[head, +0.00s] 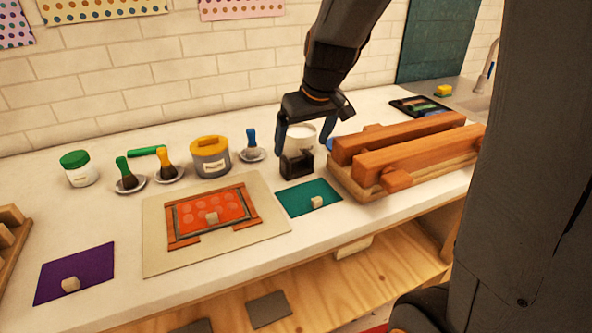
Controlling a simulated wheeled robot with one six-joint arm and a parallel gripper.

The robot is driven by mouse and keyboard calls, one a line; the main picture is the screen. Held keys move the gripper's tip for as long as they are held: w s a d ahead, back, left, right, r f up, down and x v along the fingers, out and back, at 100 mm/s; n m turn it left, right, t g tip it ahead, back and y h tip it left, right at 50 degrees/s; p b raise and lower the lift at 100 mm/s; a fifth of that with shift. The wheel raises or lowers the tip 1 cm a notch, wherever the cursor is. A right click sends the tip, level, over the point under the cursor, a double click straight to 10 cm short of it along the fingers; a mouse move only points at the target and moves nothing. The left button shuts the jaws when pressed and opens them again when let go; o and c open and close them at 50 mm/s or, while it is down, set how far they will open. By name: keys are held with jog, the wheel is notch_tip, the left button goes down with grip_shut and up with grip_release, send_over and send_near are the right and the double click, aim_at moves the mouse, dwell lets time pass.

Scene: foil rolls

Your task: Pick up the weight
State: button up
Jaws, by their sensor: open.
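My gripper (303,146) is open, its two fingers pointing down at the back of the counter. Just below and between its fingertips is a dark, near-black block (297,164), which looks like the weight. It stands on the counter behind the teal mat (308,197). I cannot tell from this view whether either finger touches the block. A white round container (298,131) shows behind it and is partly hidden by the gripper.
A crate (352,187) with long orange-brown bars stands close at the right. A grey pot with a yellow lid (210,156) and a blue-handled brush (252,147) stand at the left. A beige board (158,255) with an orange framed panel lies at front left.

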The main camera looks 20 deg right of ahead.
aim_at(300, 166)
jog(key=shift+p+x, duration=0.65)
jog(key=shift+x, duration=2.9)
jog(key=shift+s+a, duration=0.1)
jog(key=shift+s, duration=0.05)
jog(key=shift+c, duration=0.2)
jog(key=c, duration=1.9)
